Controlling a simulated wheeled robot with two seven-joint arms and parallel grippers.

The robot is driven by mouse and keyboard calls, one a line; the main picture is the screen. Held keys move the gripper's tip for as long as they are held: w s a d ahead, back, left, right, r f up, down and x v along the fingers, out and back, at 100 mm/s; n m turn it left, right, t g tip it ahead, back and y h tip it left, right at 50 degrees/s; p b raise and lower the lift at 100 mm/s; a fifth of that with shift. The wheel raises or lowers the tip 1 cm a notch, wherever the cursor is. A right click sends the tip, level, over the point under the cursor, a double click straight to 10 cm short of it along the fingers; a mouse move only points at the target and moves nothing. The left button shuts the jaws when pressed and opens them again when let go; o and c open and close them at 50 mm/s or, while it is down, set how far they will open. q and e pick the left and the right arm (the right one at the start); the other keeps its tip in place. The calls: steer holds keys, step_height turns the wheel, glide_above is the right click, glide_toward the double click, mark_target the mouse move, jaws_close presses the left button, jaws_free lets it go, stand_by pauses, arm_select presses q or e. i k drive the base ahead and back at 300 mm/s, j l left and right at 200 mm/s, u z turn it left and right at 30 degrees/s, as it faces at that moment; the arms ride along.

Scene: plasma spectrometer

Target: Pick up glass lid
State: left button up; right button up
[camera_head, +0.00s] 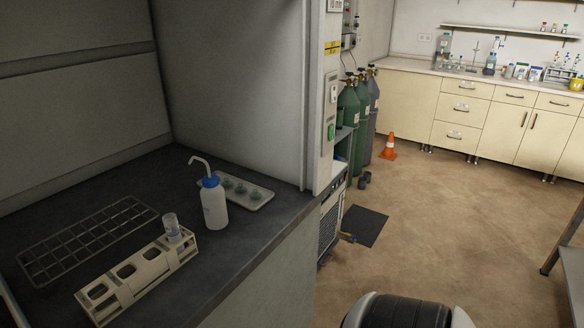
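A small light tray (263,203) lies on the dark bench top behind the wash bottle. It holds a few small round greenish glass pieces (241,188) that look like lids, but they are too small to be sure. A clear glass vessel (172,228) stands upright at the right end of a beige rack (112,306). I cannot tell whether it has a lid on. Neither of my grippers shows in the head view.
A white wash bottle with a blue cap (214,205) stands before the tray, partly hiding it. An empty wire rack (84,243) lies to the left. The bench is walled at the back. Gas cylinders (349,115) and an orange cone (388,147) stand beyond; open floor lies right.

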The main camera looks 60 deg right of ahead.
mark_target(256, 195)
steer(key=l+z, duration=0.15)
steer(key=z, duration=1.5)
steer(key=i+l+u, duration=0.1)
steer(key=l, duration=0.1)
